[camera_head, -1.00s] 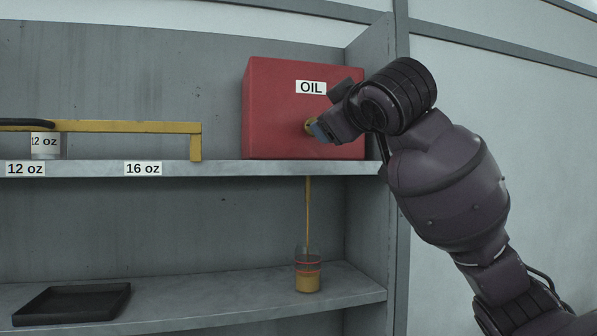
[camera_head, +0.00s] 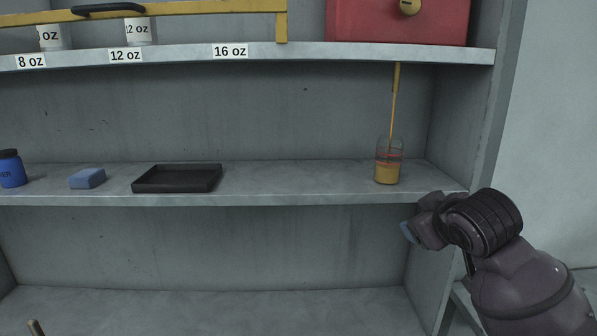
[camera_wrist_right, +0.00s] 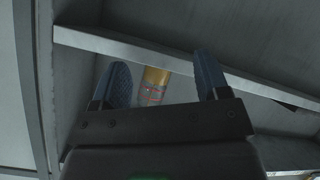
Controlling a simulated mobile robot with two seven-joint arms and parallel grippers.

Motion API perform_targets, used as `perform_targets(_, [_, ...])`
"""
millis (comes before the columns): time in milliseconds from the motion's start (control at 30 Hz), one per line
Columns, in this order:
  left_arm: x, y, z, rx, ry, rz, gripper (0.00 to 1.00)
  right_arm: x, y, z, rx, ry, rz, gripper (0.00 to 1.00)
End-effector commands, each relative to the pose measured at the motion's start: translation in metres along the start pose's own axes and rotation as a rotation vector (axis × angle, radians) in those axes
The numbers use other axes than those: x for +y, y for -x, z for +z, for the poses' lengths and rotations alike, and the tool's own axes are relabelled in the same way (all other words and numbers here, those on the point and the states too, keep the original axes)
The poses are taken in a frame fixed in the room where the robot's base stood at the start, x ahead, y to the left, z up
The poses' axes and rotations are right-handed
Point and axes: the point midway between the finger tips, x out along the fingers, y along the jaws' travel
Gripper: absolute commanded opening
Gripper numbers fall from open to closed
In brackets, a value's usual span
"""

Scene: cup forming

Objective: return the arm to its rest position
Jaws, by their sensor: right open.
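My right arm comes in from the lower right in the head view. Its gripper (camera_head: 408,229) is just below the front edge of the middle shelf, at the right end. In the right wrist view the two blue-padded fingers (camera_wrist_right: 163,82) are apart with nothing held between them. The cup also shows beyond the fingers in the right wrist view (camera_wrist_right: 153,88). My left gripper is not in view.
The red oil box (camera_head: 440,22) with a yellow knob (camera_head: 410,7) sits on the upper shelf (camera_head: 340,52). A black tray (camera_head: 178,179), a blue block (camera_head: 88,178) and a blue bottle (camera_head: 11,168) stand on the middle shelf (camera_head: 290,188). The cabinet's right side wall is close to my arm.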

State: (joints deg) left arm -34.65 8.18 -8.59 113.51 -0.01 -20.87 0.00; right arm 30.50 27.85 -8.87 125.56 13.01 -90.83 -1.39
Motion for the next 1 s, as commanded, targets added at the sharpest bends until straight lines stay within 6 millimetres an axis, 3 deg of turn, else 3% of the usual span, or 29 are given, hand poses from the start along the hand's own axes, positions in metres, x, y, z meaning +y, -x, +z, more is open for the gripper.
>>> perform_targets(33, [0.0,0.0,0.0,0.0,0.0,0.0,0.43,-0.011,-0.004,0.024,-0.035,-0.018,-0.018,0.69])
perform_targets(100, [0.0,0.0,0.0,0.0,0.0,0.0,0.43,-0.024,-0.006,0.053,-0.075,-0.041,-0.037,0.69])
perform_targets(267, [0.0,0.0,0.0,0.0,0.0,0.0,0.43,-0.053,-0.005,0.117,-0.17,-0.097,-0.073,0.69])
perform_targets(467, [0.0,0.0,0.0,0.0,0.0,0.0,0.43,-0.087,0.01,0.194,-0.292,-0.173,-0.108,0.69])
perform_targets(800, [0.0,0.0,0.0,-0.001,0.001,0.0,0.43,-0.139,0.065,0.308,-0.508,-0.314,-0.135,0.69])
perform_targets(1000, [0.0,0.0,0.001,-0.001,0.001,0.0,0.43,-0.16,0.101,0.353,-0.613,-0.381,-0.132,0.69])
